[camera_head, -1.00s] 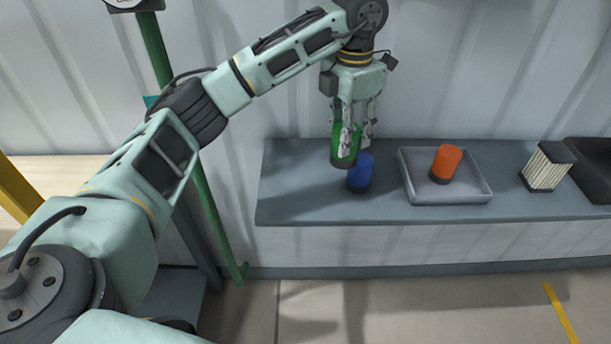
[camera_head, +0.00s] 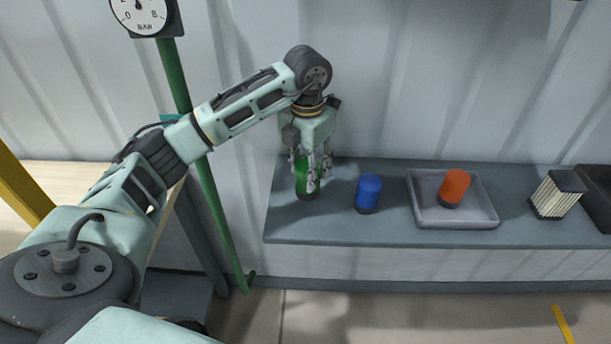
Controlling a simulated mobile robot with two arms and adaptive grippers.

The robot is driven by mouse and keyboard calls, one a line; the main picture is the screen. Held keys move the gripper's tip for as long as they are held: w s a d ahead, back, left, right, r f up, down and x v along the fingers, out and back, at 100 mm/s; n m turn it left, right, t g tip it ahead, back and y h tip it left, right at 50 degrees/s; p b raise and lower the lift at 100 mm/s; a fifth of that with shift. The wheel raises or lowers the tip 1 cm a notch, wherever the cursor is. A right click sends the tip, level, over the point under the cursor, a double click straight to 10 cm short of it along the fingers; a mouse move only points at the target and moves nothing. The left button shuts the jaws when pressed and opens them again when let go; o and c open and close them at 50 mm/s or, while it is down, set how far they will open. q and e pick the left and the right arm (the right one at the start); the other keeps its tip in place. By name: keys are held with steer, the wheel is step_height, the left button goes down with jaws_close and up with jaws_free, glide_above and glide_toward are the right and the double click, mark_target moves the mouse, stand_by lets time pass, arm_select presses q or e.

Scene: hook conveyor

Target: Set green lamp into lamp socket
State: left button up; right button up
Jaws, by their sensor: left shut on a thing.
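The green lamp (camera_head: 306,182) is a green cylinder with a dark base. My left gripper (camera_head: 310,172) points down and is shut on it, at the left end of the grey shelf. I cannot tell whether the lamp's base touches the shelf or hangs just above it. A blue lamp (camera_head: 369,190) stands upright on the shelf, right of the green one. An orange lamp (camera_head: 454,186) stands slightly tilted in a grey tray (camera_head: 422,213). I cannot make out a lamp socket. My right gripper is out of view.
The grey shelf (camera_head: 340,231) runs along a corrugated wall. A green pipe (camera_head: 212,200) with a pressure gauge (camera_head: 142,12) rises left of the shelf.

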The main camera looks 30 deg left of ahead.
mark_target(306, 181)
arm_select(q)
step_height(306, 181, down, 4)
steer(key=shift+s+r+p, duration=0.1)
steer(key=shift+r+p, duration=0.05)
steer(key=shift+p, duration=0.8)
steer(key=shift+a+f, duration=0.1)
steer(key=shift+f, duration=0.15)
steer(key=shift+f, duration=0.25)
steer(key=o, duration=1.2)
steer(key=shift+r, duration=0.1)
steer(key=shift+o, duration=0.2)
